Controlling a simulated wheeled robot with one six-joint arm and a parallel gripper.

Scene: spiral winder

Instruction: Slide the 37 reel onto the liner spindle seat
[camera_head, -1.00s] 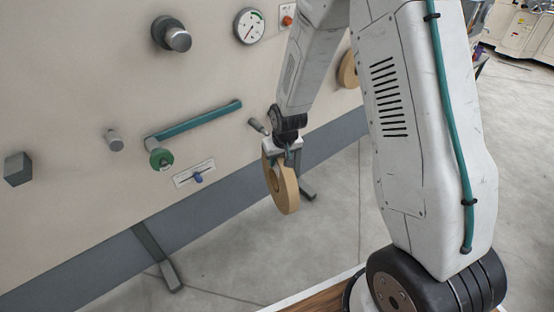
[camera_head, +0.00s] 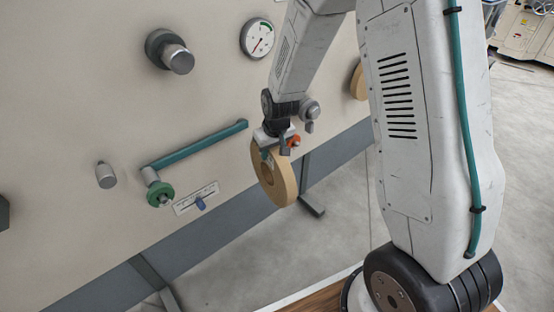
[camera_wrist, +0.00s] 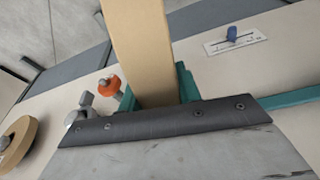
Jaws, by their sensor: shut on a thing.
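My gripper (camera_head: 276,150) is shut on a tan reel (camera_head: 284,186) by its upper rim. The reel hangs on edge in front of the machine panel, clear of the floor. In the wrist view the same reel (camera_wrist: 142,50) shows as a broad tan band between teal fingers (camera_wrist: 187,82). No number is readable on it. A thick grey spindle (camera_head: 175,57) sticks out at the upper left of the panel, and a small bare peg (camera_head: 106,175) lower left. Both are apart from the reel. I cannot tell which is the liner spindle seat.
A teal arm (camera_head: 200,146) with a green roller (camera_head: 159,193) projects left of the reel, above a scale with a blue knob (camera_head: 201,203). A gauge (camera_head: 257,38) is above. Another tan reel (camera_head: 358,82) is partly behind my arm. An orange knob (camera_wrist: 109,85) shows beside the held reel.

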